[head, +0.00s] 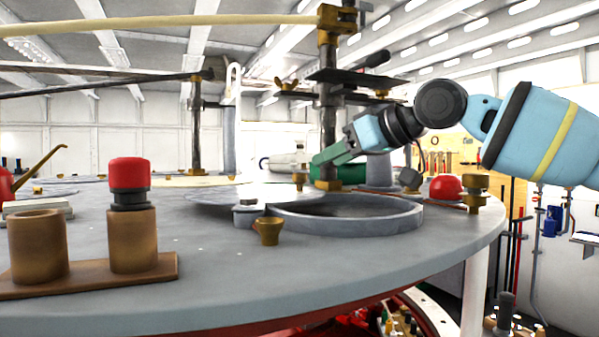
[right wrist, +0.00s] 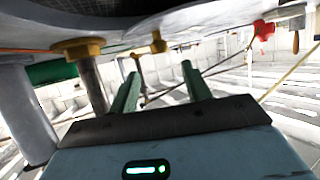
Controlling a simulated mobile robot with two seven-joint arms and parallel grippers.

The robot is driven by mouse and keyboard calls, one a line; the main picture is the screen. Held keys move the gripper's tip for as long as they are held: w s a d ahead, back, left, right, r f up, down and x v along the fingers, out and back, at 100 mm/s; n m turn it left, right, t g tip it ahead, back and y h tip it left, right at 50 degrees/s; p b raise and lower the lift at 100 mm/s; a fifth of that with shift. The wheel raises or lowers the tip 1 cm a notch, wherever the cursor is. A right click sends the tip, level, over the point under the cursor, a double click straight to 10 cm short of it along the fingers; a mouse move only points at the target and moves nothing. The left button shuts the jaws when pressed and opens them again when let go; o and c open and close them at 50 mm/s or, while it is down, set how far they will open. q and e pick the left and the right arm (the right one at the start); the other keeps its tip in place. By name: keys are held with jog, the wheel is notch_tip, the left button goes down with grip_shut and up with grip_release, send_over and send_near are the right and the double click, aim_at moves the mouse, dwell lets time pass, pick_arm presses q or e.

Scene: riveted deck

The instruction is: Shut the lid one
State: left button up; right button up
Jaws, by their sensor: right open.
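The lid (head: 232,194) is a thin, pale grey disc on the round deck. It lies swung to the left of a round opening with a raised grey rim (head: 400,220), and most of the opening is uncovered. A small brass knob (head: 299,180) stands at the lid's right edge. My right gripper (head: 318,161) comes in from the right, above the far side of the opening, just above and right of that knob. Its green fingers are apart with nothing between them, as the right wrist view (right wrist: 160,88) also shows. My left gripper is out of view.
A brass-clamped upright post (head: 328,110) stands close behind my right gripper. A red dome (head: 446,187) is at right. A brown block with a red-capped cylinder (head: 130,175) is at front left.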

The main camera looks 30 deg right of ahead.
jog(key=shift+x, duration=3.95)
jog(key=shift+c, duration=0.5)
grip_shut()
